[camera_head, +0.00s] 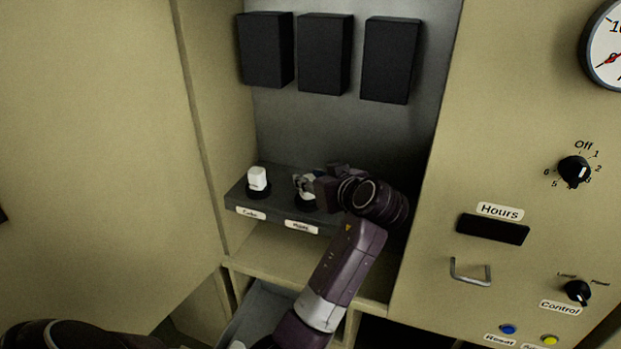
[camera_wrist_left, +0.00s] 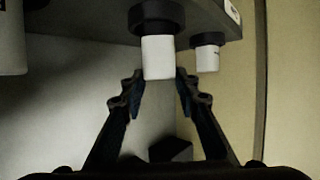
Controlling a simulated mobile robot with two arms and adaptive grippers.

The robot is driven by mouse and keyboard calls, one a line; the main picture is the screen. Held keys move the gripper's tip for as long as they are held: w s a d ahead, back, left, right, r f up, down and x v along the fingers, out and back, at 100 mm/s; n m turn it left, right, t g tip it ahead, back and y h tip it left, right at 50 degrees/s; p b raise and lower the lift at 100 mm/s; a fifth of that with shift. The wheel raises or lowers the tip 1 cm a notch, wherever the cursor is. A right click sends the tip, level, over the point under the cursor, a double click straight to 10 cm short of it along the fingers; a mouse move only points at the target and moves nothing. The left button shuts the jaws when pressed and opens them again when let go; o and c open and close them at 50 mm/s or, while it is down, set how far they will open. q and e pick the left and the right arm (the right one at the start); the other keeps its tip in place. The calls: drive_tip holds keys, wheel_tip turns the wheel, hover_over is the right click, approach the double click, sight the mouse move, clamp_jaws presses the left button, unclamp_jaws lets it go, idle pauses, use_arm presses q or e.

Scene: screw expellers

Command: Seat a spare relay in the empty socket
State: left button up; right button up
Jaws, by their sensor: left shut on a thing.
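A dark strip (camera_head: 262,210) with two round black sockets stands on the cabinet shelf. A white relay (camera_head: 257,178) sits upright in its left socket; it also shows at the right in the left wrist view (camera_wrist_left: 208,59). My left gripper (camera_head: 304,184) is at the right socket (camera_head: 306,204), shut on a second white relay (camera_wrist_left: 158,57). In the left wrist view this relay is between the fingers, in line with a round black base (camera_wrist_left: 156,16) and appearing to meet it. Whether it is fully seated I cannot tell. My right gripper is not in view.
Several black boxes (camera_head: 325,53) hang on the back wall above the strip. The right panel (camera_head: 440,190) has knobs, a handle (camera_head: 470,272) and buttons. A grey bin (camera_head: 262,308) is below the shelf, partly hidden by my arm. The cabinet wall (camera_head: 215,110) bounds the recess at left.

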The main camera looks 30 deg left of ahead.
use_arm(q)
drive_tip(key=shift+f+b, duration=0.4)
drive_tip(key=shift+f, duration=0.1)
idle(0.3)
drive_tip(key=o, duration=0.9)
